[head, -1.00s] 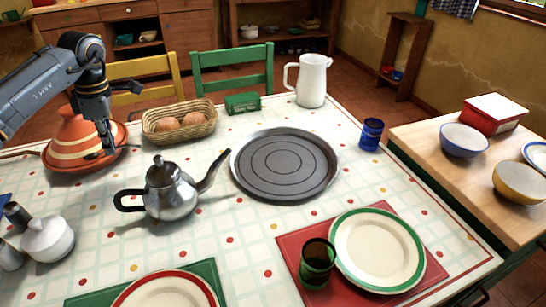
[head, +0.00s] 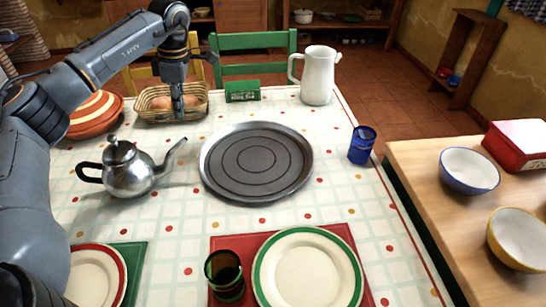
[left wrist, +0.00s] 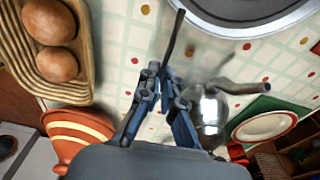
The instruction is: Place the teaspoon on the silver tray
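The silver tray (head: 256,165) lies flat on the checked tablecloth, round with a dark ringed middle and nothing on it. Its rim shows at the top of the left wrist view (left wrist: 238,27). My left gripper (head: 179,108) is over the bread basket's front side, left of the tray and behind the teapot. In the left wrist view my left gripper (left wrist: 160,85) is shut on a thin dark stem, seemingly the teaspoon (left wrist: 174,42), which points up toward the tray side. Its bowl cannot be made out. My right gripper is not in view.
A metal teapot (head: 130,172) stands left of the tray, spout toward it. A bread basket (head: 150,112), green box (head: 242,91) and white pitcher (head: 318,77) stand behind. A blue cup (head: 362,145) is at right. A dark cup (head: 224,277) and plate (head: 308,272) are in front.

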